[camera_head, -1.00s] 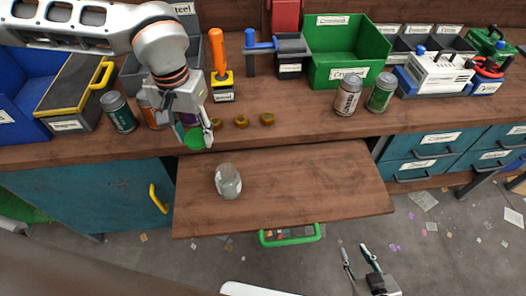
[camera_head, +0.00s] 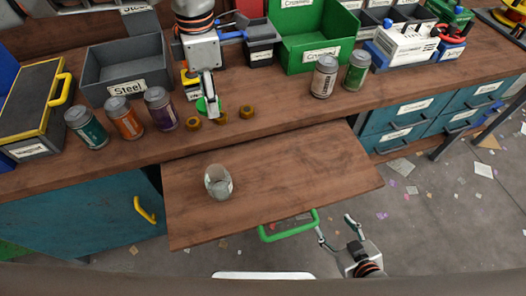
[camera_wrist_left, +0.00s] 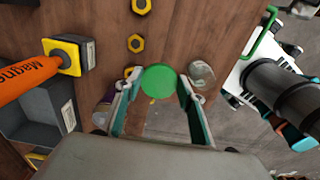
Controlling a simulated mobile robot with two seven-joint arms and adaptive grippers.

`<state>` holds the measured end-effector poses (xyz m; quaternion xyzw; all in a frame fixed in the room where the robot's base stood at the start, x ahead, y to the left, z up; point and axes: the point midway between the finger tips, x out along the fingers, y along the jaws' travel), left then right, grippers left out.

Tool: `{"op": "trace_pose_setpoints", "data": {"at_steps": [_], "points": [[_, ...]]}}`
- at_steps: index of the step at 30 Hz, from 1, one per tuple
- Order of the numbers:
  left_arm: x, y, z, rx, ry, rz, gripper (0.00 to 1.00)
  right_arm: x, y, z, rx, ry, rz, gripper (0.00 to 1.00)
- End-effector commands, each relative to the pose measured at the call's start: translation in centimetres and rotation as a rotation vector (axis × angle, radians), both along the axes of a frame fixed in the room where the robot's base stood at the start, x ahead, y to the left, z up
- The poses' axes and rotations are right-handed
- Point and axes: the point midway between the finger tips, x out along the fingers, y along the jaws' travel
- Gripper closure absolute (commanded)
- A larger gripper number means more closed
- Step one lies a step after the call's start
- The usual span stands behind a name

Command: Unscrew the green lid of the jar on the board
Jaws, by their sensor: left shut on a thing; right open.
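The clear glass jar (camera_head: 218,182) stands on the pull-out board (camera_head: 290,195), left of its middle, with no lid on it. It also shows in the left wrist view (camera_wrist_left: 202,74), beyond the fingers. My left gripper (camera_head: 209,106) is shut on the round green lid (camera_head: 201,105), above the bench near its front edge and apart from the jar. The left wrist view shows the green lid (camera_wrist_left: 159,82) between the two fingertips. My right gripper (camera_head: 336,230) is open and empty, low in front of the board.
Brass nuts (camera_head: 219,112) lie on the bench by the left gripper. Teal, orange and purple cans (camera_head: 124,118) stand left of it; a grey steel bin (camera_head: 125,72) is behind. A green handle (camera_head: 289,226) is below the board. The board's right half is clear.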

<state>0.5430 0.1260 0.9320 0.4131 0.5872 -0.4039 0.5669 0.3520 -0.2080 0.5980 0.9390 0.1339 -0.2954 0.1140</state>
Motion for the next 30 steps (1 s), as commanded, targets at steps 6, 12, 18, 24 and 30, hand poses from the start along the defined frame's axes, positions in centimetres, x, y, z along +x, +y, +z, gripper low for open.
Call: {"op": "trace_pose_setpoints", "data": {"at_steps": [6,12,18,24,30], "points": [[0.3,-3.8,0.9,-0.008,-0.003,0.461,0.87,0.5,0.0,0.2,-0.001,-0.009,0.0,0.42],[0.1,-7.2,1.6,-0.012,-0.011,0.878,0.87,0.9,0.0,0.5,0.0,-0.016,0.0,0.42],[-0.3,-10.1,2.3,-0.014,-0.02,1.238,0.87,1.0,0.0,0.5,0.0,-0.017,-0.001,0.42],[-0.6,-11.6,2.6,-0.013,-0.025,1.446,0.87,0.8,0.0,0.4,0.0,-0.015,-0.001,0.42],[-0.8,-12.0,1.0,-0.009,-0.025,1.502,0.87,0.2,0.0,-0.1,0.0,-0.002,-0.001,0.42]]}}
